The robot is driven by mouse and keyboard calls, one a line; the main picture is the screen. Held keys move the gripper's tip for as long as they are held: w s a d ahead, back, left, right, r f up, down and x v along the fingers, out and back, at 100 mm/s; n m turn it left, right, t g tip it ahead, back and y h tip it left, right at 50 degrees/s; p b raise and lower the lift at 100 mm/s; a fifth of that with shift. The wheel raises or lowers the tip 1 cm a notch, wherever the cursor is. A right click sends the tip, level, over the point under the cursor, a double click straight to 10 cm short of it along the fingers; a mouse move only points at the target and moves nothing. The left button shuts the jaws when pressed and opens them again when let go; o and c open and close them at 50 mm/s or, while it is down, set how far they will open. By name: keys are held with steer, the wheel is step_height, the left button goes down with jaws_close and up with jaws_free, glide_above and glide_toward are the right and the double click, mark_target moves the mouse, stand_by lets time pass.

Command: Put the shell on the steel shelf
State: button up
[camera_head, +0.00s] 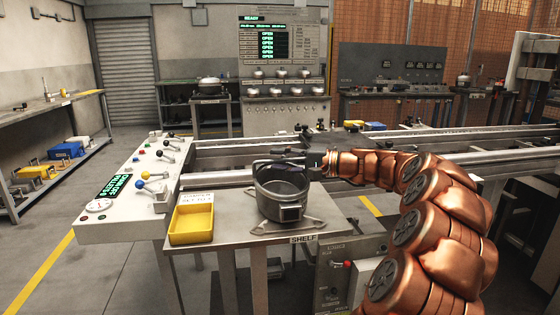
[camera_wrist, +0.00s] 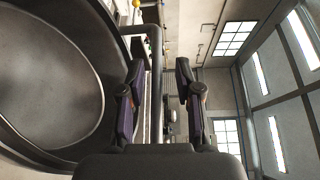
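The shell (camera_head: 282,194) is a dark grey round metal pot, open at the top, with a small square plate on its front. It stands upright over a flat bracket on the steel shelf (camera_head: 235,238), which has a SHELF label; whether its base touches is hard to tell. My gripper (camera_head: 284,160) is at the shell's upper rim, reaching in from the right. In the wrist view the shell's round interior (camera_wrist: 50,85) fills the left side.
A yellow tray (camera_head: 192,222) sits on the shelf's left part. A control console (camera_head: 135,190) with levers stands to the left. Conveyor rails (camera_head: 225,160) run behind the shelf. A grey box with a red lever (camera_head: 340,275) stands below right.

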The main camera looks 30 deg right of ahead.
steer(key=p+v, duration=0.1)
steer(key=v, duration=1.1)
steer(key=shift+p, duration=0.4)
steer(key=s+a+r+n+g+y+p, duration=0.1)
steer(key=a+r+n+g+p, duration=0.2)
steer(key=a, duration=0.9)
steer(key=a+r+n+g+p, duration=0.2)
steer(key=a+g+p, duration=0.35)
steer(key=a, duration=0.65)
steer(key=s+a+n+g+h+p, duration=0.2)
steer(key=s+a+g+h+p, duration=0.3)
steer(key=s+a, duration=0.6)
steer(key=s+d+n+g+h+p, duration=0.2)
steer(key=s+h+p, duration=0.5)
steer(key=s+p, duration=0.6)
steer(key=s+d+n, duration=0.1)
steer(key=s, duration=0.5)
steer(key=shift+f+n, duration=0.2)
steer(key=shift+n, duration=0.2)
